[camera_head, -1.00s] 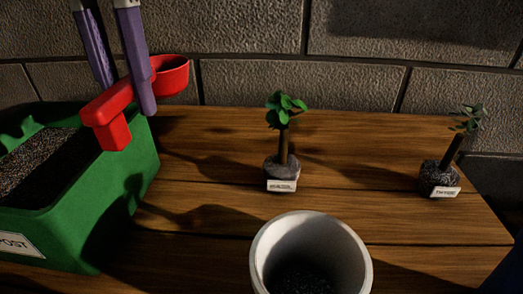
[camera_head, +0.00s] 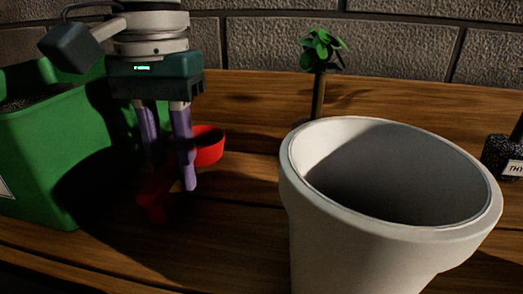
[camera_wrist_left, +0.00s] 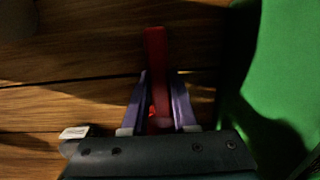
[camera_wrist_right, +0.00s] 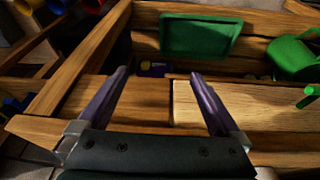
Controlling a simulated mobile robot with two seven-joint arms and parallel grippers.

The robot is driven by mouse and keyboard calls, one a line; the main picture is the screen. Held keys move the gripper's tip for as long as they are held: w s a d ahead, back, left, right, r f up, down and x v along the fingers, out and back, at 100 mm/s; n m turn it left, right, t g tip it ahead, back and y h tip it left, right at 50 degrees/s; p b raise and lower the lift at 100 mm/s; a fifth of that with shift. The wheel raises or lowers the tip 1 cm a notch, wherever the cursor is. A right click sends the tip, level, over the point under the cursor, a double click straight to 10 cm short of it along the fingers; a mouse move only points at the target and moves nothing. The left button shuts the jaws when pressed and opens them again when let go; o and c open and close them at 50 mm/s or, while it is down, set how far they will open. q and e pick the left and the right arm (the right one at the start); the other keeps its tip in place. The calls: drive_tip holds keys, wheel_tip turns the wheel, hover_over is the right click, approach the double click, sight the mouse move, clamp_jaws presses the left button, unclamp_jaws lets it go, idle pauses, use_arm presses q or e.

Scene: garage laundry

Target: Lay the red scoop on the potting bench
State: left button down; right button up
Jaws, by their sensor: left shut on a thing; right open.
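The red scoop (camera_head: 208,146) is at the left of the bench in the head view, between the green compost bin and the white pot. My left gripper (camera_head: 170,180) points down and is shut on its handle. The scoop is low, at or just above the wood; I cannot tell whether it touches. The left wrist view shows the red handle (camera_wrist_left: 155,60) between the purple fingers (camera_wrist_left: 158,90). The potting bench (camera_head: 235,240) is brown planks. My right gripper (camera_wrist_right: 160,85) is open and empty in the right wrist view, over wooden boards.
A green compost bin (camera_head: 35,150) stands close left of the scoop. A large white pot (camera_head: 350,235) stands to the right. Behind it is a small leafy plant (camera_head: 320,75); a labelled plant (camera_head: 505,158) is at the right edge. The right wrist view shows a green watering can (camera_wrist_right: 295,58).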

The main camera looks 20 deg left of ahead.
sight(174, 159)
use_arm(q)
drive_tip(key=shift+f, duration=0.25)
use_arm(e)
drive_tip(key=shift+f, duration=0.2)
use_arm(q)
drive_tip(key=shift+f, duration=0.1)
drive_tip(key=c, duration=0.7)
unclamp_jaws()
use_arm(e)
drive_tip(key=shift+f, duration=0.1)
use_arm(q)
drive_tip(key=shift+r+p, duration=0.3)
drive_tip(key=shift+r, duration=0.2)
drive_tip(key=r, duration=0.3)
drive_tip(key=r+p, duration=0.1)
drive_tip(key=r, duration=0.3)
drive_tip(key=r+p, duration=0.1)
drive_tip(key=r, duration=0.3)
drive_tip(key=shift+w+r, duration=0.15)
drive_tip(key=shift+w, duration=0.1)
use_arm(e)
wheel_tip(174, 159, up, 2)
drive_tip(key=shift+r, duration=0.2)
